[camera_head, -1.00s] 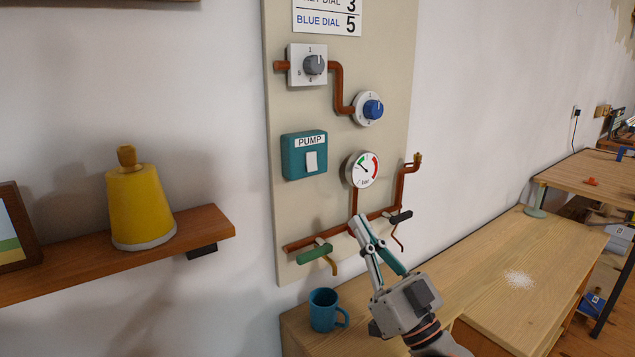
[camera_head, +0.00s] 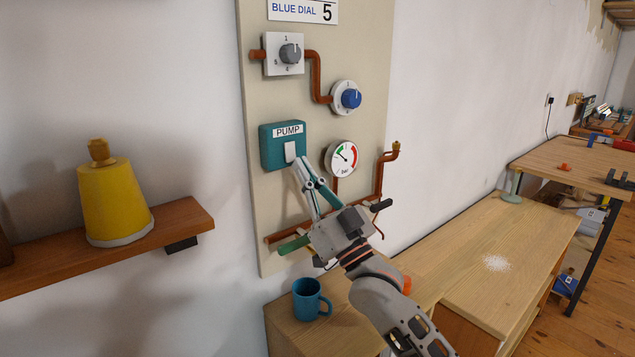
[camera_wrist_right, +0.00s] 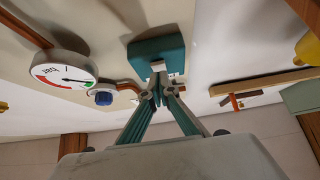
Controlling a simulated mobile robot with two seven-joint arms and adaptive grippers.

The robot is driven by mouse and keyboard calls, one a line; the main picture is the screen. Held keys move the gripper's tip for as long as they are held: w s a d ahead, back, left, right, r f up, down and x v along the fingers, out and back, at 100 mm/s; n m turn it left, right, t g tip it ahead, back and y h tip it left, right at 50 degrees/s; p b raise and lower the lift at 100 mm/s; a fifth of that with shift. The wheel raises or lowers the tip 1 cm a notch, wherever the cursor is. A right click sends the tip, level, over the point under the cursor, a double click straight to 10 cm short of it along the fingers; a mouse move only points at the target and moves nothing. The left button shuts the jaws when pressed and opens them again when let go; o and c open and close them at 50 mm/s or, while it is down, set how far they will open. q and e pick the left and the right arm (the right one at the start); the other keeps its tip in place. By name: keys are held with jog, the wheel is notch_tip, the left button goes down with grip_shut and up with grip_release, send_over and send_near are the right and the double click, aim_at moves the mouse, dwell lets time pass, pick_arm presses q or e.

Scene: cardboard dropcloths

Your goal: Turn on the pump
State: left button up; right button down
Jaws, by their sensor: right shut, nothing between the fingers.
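The teal pump box (camera_head: 270,150) is fixed to the beige wall panel, with a "PUMP" label above a white rocker switch (camera_head: 290,151). My right gripper (camera_head: 299,163) is shut and empty, its fingertips at the lower edge of the switch. In the right wrist view the closed fingertips (camera_wrist_right: 159,92) overlap the underside of the teal box (camera_wrist_right: 156,50) at the white switch (camera_wrist_right: 158,66). Whether they touch it I cannot tell. The round pressure gauge (camera_head: 342,158) is right of the box, its needle pointing to the upper left. My left gripper is not in view.
A grey dial (camera_head: 290,52) and a blue dial (camera_head: 351,98) sit above on copper pipes. A green-handled valve (camera_head: 293,245) and a black-handled valve (camera_head: 381,204) are below.

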jog(key=shift+w+a+f, duration=0.1)
jog(key=shift+w+a, duration=0.1)
jog(key=shift+w, duration=0.1)
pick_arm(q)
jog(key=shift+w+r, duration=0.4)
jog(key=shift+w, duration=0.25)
pick_arm(e)
jog(key=shift+w, duration=0.1)
jog(key=shift+w+a, duration=0.15)
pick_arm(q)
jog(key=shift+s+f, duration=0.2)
pick_arm(e)
jog(key=shift+w+a+f, duration=0.15)
jog(key=shift+w+a, duration=0.1)
jog(key=shift+w, duration=0.05)
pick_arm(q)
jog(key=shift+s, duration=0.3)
pick_arm(e)
jog(key=shift+s+d, duration=0.1)
